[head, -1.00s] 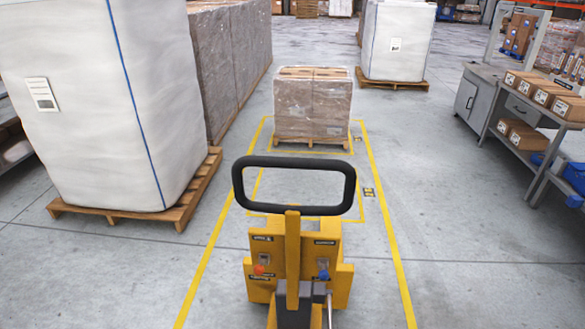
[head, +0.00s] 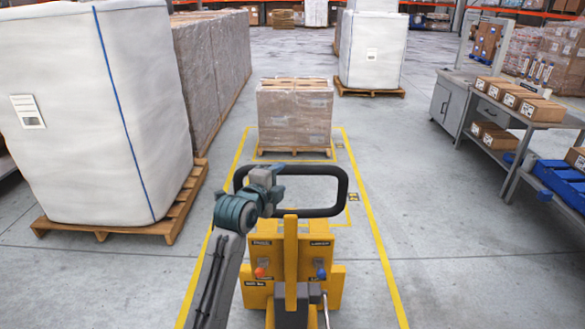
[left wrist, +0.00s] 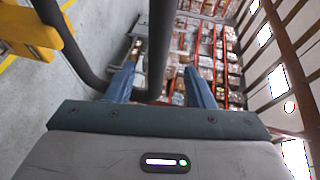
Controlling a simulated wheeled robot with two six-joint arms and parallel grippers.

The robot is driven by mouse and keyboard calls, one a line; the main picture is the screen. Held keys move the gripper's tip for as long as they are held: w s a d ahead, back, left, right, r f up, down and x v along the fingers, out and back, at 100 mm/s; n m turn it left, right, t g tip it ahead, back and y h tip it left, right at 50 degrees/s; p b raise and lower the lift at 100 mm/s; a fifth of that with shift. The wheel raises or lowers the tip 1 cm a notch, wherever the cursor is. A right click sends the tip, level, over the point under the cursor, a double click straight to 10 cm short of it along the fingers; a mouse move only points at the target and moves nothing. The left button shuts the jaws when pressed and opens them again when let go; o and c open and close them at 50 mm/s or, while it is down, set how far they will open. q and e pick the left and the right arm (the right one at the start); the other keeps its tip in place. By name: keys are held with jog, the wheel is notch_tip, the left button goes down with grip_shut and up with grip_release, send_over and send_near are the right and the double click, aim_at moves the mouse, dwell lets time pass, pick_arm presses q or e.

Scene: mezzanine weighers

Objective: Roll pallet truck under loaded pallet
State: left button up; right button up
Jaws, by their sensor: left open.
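A yellow pallet truck (head: 292,262) stands in front of me with its black loop handle (head: 335,210) upright. Its forks are hidden. The loaded pallet (head: 294,152) carries a block of shrink-wrapped cartons (head: 294,118) and stands ahead, beyond the truck. My left gripper (head: 272,174) is at the left part of the handle loop. In the left wrist view my left gripper (left wrist: 160,70) has its blue fingers apart, and a black handle bar (left wrist: 158,45) shows between them; I cannot tell whether they touch it. My right gripper is not in view.
Yellow floor lines (head: 378,240) frame the lane around the truck and pallet. A tall white bulk bag (head: 90,120) on a wooden pallet (head: 105,228) stands close on the left. A workbench (head: 500,135) with cartons stands on the right. Grey floor between is clear.

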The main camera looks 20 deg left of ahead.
aim_at(289, 171)
pick_arm(q)
jog(key=p+x, duration=0.3)
jog(key=x, duration=0.5)
jog(key=shift+w, duration=0.3)
jog(key=shift+w+d+f, duration=0.1)
jog(key=shift+w+f, duration=0.25)
jog(key=shift+w, duration=0.35)
grip_shut()
